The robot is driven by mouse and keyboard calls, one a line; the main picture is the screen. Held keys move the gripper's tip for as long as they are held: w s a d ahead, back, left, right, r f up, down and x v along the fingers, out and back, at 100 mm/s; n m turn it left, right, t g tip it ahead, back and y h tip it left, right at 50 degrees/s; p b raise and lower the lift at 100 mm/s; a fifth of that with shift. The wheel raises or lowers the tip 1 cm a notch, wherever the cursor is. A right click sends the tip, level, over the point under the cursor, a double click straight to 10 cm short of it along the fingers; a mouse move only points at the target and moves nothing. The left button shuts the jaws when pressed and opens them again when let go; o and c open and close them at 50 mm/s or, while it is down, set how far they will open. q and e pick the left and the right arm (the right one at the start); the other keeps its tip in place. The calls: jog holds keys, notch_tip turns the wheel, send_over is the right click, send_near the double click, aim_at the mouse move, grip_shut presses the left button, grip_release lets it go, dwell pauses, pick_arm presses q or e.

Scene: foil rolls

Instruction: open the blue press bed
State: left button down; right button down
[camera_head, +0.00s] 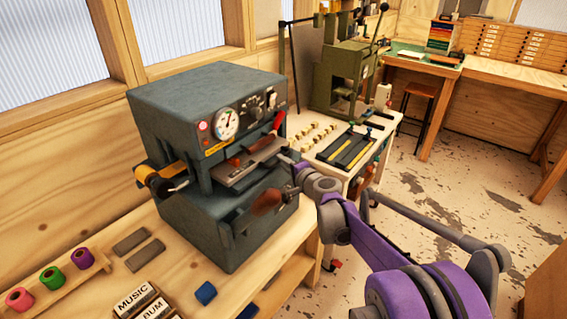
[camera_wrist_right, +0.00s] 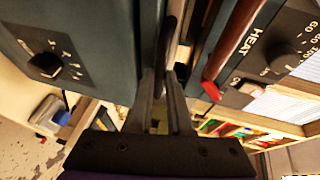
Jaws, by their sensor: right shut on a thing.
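The press (camera_head: 190,115) is a dark blue-grey box on the wooden bench, with a gauge, knobs and a red-tipped lever (camera_head: 277,123) on its front. Its bed (camera_head: 235,175) is a flat plate at the front opening, with a red-and-metal piece lying on top. A brown wooden handle (camera_head: 267,202) sticks out below it. My right gripper (camera_head: 292,175) is at the bed's right front side. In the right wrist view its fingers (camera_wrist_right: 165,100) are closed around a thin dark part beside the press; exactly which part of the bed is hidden. My left gripper is not in view.
Colored foil rolls (camera_head: 52,280) stand in a wooden rack at front left. Grey bars (camera_head: 145,255), labelled type blocks (camera_head: 140,300) and a blue block (camera_head: 205,292) lie on the bench. A green press (camera_head: 345,75) stands behind. Open floor (camera_head: 440,190) lies right.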

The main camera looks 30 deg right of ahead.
jog(key=shift+s, duration=0.1)
jog(key=s+d, duration=0.4)
jog(key=s, duration=0.6)
jog(key=s+d+p, duration=0.1)
jog(key=s+d, duration=0.3)
jog(key=s, duration=0.5)
jog(key=shift+s+d, duration=0.15)
jog(key=shift+s, duration=0.25)
jog(key=c, duration=0.8)
grip_release()
jog(key=shift+c, duration=0.2)
jog(key=s+r, duration=0.2)
jog(key=s, duration=0.8)
jog(key=shift+s, duration=0.3)
